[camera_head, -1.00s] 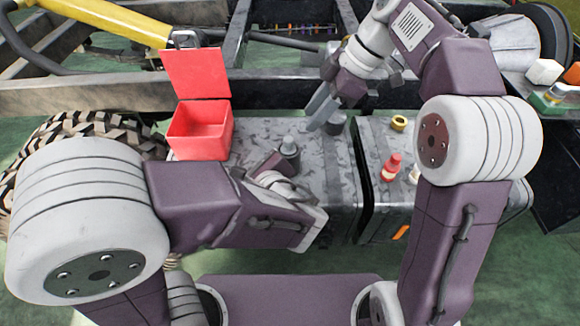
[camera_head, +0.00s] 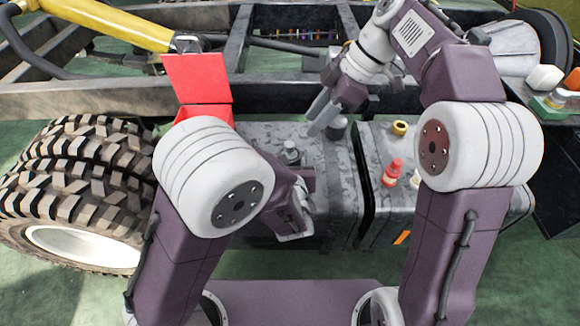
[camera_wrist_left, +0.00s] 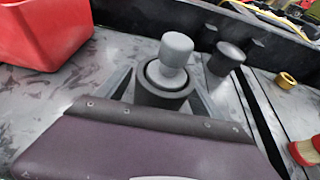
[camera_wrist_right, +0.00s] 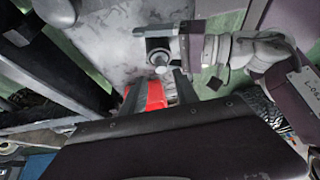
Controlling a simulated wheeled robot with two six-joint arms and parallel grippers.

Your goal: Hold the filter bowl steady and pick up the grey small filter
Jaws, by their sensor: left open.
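The grey small filter (camera_wrist_left: 175,52) stands upright in the dark round filter bowl (camera_wrist_left: 150,96) on the grey tank top. The filter also shows in the head view (camera_head: 291,146) and the right wrist view (camera_wrist_right: 160,68). My left gripper (camera_wrist_left: 160,88) is open, with one finger on each side of the bowl; whether they touch it cannot be told. My right gripper (camera_head: 315,124) is open and empty, pointing down above the tank, to the right of the filter in the head view. It also shows in the right wrist view (camera_wrist_right: 157,80), with the filter ahead of its fingertips.
A red open box (camera_wrist_left: 35,35) stands left of the bowl, partly hidden by my left arm in the head view. Truck frame rails (camera_head: 95,98) run behind.

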